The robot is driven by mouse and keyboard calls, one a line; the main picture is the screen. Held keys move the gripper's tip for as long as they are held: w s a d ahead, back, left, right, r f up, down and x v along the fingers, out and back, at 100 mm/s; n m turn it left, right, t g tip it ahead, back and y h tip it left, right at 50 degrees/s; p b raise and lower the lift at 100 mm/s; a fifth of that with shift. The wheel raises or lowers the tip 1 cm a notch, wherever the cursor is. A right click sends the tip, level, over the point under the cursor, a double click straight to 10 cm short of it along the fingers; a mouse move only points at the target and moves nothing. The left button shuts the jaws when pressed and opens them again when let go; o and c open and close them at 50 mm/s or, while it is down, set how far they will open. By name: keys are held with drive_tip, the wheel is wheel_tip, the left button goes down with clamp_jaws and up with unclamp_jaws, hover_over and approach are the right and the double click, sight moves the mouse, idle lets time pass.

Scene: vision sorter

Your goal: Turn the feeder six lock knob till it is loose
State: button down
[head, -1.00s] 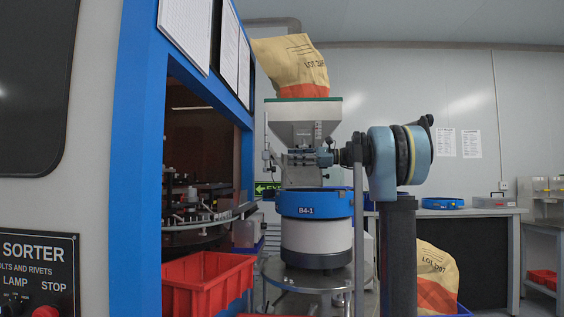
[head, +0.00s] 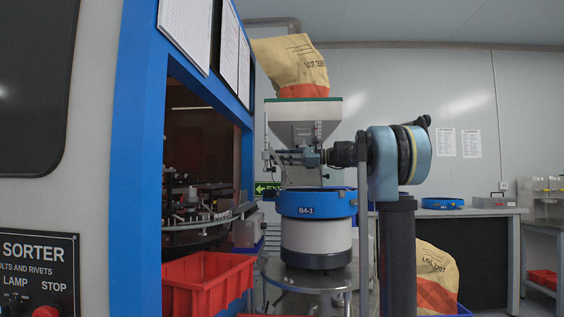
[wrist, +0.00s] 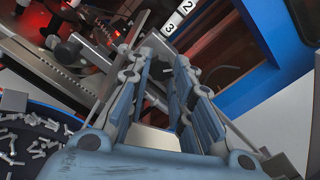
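The feeder is a white drum with a blue bowl rim marked B4-1 (head: 316,204), below a grey hopper (head: 296,133) in the head view. My gripper (head: 278,157) reaches left from my wrist, between the hopper and the bowl. I cannot make out the lock knob for sure; no number six is readable.
A blue machine frame (head: 137,150) stands close on the left, with a red bin (head: 208,285) below its opening. Small metal parts (wrist: 30,135) lie in the bowl in the wrist view. A number strip (wrist: 179,15) sits past the fingers. A paper sack (head: 291,66) tops the hopper.

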drive_tip(key=shift+n, duration=0.4)
drive_tip(key=n, duration=2.4)
drive_tip(key=shift+r, duration=0.1)
drive_tip(key=shift+n, duration=0.3)
drive_tip(key=c, duration=1.7)
unclamp_jaws()
drive_tip(key=shift+w, duration=0.1)
